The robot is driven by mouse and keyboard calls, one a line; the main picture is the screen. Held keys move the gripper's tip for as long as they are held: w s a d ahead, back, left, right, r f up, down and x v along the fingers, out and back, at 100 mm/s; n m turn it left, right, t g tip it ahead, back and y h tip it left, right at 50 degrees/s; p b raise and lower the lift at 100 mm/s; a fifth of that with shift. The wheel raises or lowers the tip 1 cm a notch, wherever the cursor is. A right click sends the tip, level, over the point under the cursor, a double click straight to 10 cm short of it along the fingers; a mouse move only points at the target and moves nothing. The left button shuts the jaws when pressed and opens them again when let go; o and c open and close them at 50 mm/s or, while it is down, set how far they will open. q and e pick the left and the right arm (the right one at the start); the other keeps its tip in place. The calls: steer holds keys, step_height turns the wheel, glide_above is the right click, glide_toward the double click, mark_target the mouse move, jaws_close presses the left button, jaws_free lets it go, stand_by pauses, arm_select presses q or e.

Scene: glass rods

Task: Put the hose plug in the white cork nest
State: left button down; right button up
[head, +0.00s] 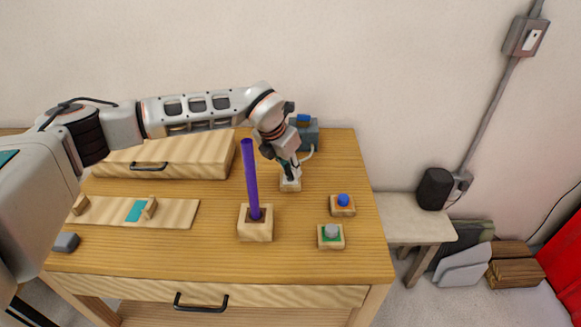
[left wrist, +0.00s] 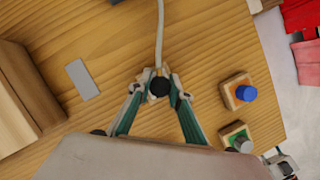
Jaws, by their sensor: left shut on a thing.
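My left gripper (head: 290,166) reaches down from the left arm over the white cork nest (head: 291,186), a small wooden block with a pale top. It is shut on the hose plug, a dark round end (left wrist: 159,87) between the fingertips in the left wrist view. A cream hose (left wrist: 160,40) runs from the plug and, in the head view, leads back to a grey box (head: 306,135) with a blue top part. The gripper hides the plug's lower end in the head view, so I cannot tell whether the plug is seated or just above the nest.
A purple rod (head: 250,180) stands in a wooden block (head: 255,232) left of the nest. To the right are a block with a blue plug (head: 343,200) and one with a grey plug (head: 331,231). A wooden box (head: 165,158) lies behind. The table's front right is clear.

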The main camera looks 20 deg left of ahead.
arm_select(q)
steer(key=shift+f+b, duration=0.3)
steer(key=shift+f, duration=0.35)
steer(key=shift+r, duration=0.1)
steer(key=shift+r+p, duration=0.4)
steer(key=shift+r, duration=0.1)
steer(key=shift+r, duration=0.25)
steer(key=shift+f+b, duration=0.3)
steer(key=shift+f, duration=0.55)
stand_by(0.9)
steer(key=c, duration=2.1)
jaws_free()
steer(key=shift+c, duration=0.2)
